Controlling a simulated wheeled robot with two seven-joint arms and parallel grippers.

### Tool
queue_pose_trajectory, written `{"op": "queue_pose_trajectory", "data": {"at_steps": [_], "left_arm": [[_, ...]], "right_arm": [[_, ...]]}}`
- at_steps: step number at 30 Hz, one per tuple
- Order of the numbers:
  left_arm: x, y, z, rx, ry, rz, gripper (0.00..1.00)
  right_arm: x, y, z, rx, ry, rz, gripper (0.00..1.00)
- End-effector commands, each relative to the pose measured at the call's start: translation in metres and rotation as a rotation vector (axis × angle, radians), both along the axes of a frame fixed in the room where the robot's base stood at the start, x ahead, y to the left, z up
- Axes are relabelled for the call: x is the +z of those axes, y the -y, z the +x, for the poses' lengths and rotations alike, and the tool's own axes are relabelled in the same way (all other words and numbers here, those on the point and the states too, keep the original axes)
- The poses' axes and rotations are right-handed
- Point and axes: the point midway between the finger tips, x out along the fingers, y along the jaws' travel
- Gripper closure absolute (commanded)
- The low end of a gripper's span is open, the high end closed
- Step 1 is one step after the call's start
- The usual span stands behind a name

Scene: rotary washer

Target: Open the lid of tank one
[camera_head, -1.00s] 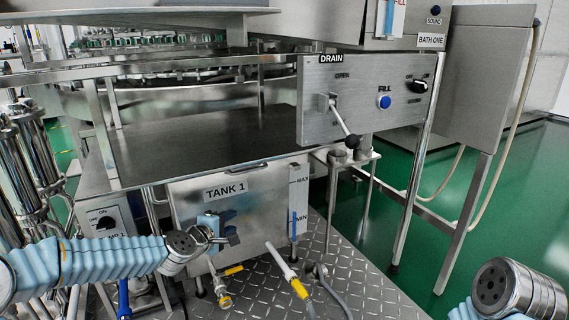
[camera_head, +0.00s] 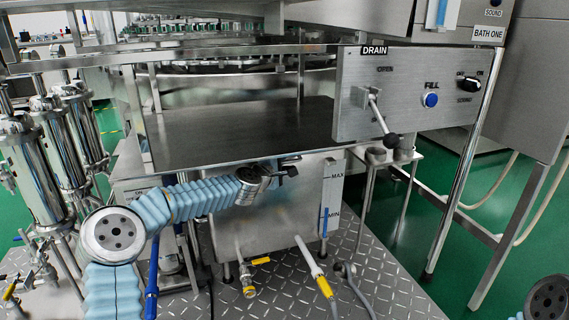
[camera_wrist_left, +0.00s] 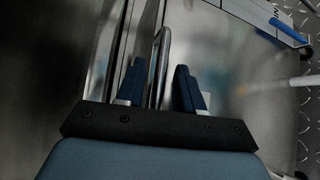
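Tank one (camera_head: 275,222) is the steel box under the dark-topped bench; its label is hidden behind my left arm. My left gripper (camera_head: 288,168) is at the tank's top front edge, where the lid handle is. In the left wrist view, the two dark blue fingers of my gripper (camera_wrist_left: 160,66) are spread apart. The lid handle (camera_wrist_left: 163,45), a thin metal bar, shows between and just past the fingers. I cannot tell if either finger touches it. The lid looks closed. My right gripper is out of view; only part of my right arm shows at bottom right.
A drain panel (camera_head: 405,93) with a black-knobbed lever (camera_head: 378,118) hangs right of the tank. Below the tank's front are a yellow-handled valve (camera_head: 249,275) and a white hose (camera_head: 310,260). Steel cylinders (camera_head: 45,165) stand at left. The chequered floor plate (camera_head: 370,275) is fairly open.

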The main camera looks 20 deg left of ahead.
Motion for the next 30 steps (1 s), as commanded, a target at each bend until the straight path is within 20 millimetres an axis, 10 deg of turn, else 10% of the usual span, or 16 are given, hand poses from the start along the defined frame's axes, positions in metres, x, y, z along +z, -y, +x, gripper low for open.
{"op": "queue_pose_trajectory", "data": {"at_steps": [11,19,30], "left_arm": [[-0.0013,0.0021,0.0075,-0.001,0.001,0.002,0.64],[-0.0014,0.002,0.0074,-0.001,0.0,0.001,1.0],[-0.0004,0.0019,0.01,-0.001,-0.001,0.0,1.0]], "right_arm": [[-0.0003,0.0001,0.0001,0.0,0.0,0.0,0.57],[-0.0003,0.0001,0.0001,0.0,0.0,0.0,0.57],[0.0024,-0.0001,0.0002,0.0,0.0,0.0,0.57]]}}
